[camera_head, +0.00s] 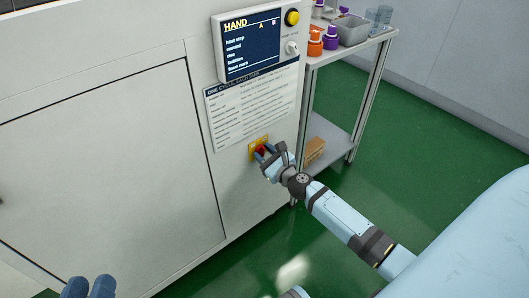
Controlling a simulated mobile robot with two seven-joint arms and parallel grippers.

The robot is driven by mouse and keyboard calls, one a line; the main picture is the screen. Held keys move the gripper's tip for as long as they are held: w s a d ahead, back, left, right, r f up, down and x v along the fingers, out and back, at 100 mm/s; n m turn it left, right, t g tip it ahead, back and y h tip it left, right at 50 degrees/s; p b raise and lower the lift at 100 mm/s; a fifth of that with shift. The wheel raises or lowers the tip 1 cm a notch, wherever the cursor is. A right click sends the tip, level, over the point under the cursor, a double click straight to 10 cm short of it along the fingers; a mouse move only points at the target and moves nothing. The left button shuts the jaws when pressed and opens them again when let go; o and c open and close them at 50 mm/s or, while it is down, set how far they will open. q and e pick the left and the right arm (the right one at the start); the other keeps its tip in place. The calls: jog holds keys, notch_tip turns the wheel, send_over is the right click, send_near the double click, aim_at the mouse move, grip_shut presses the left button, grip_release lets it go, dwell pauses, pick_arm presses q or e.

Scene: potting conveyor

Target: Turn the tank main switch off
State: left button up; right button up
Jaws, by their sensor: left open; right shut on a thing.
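The tank main switch (262,149) is a red knob on a yellow plate, low on the right end of the white cabinet front. My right gripper (263,154) is at the switch and shut on its red knob; the fingers hide part of the knob, so its exact angle is hard to tell.
Above the switch are a printed instruction sheet (252,108), a display panel (250,45), a yellow button (292,18) and a pale selector knob (292,48). A metal cart (340,52) with bottles and a grey bin stands right of the cabinet, a cardboard box (314,148) on its lower shelf. Green floor is clear.

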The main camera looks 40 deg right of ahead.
jog(key=n, duration=0.4)
jog(key=shift+n, duration=0.3)
jog(key=n, duration=0.4)
jog(key=shift+n, duration=0.3)
jog(key=o, duration=0.9)
